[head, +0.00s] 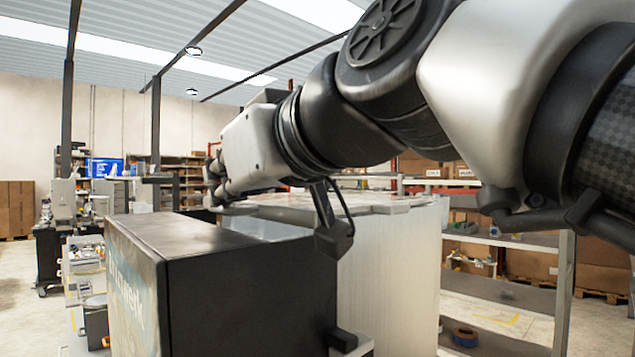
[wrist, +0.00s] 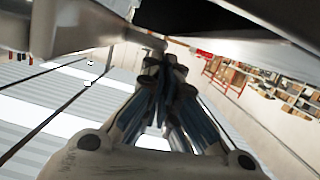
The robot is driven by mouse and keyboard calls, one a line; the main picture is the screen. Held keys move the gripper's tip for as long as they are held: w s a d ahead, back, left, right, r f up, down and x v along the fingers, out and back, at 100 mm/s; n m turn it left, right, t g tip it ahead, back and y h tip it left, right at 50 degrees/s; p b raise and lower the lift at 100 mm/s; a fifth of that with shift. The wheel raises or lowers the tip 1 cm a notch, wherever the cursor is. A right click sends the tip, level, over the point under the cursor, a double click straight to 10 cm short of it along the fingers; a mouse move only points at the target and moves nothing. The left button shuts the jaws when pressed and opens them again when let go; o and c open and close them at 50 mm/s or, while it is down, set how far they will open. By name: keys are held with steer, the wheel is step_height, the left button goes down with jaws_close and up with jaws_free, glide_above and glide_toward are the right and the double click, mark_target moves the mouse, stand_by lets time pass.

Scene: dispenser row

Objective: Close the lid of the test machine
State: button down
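The test machine seems to be the large unit in front of me in the head view. It has a black front block (head: 235,290) with pale lettering on its left side and a white body (head: 390,265) behind and to the right. My gripper (head: 213,178) is above the black block's far edge, partly hidden by my wrist. In the wrist view my gripper's fingers (wrist: 163,62) are drawn together, with nothing visible between them. Their tips are close to a pale and dark edge at the top; I cannot tell whether they touch. I cannot clearly make out the lid or its angle.
A metal shelf rack (head: 505,240) with small items stands at the right. Cardboard boxes (head: 15,208) are stacked at the far left. A cart (head: 85,275) with parts stands left of the machine. My arm covers much of the upper right of the head view.

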steer(key=shift+f, duration=0.25)
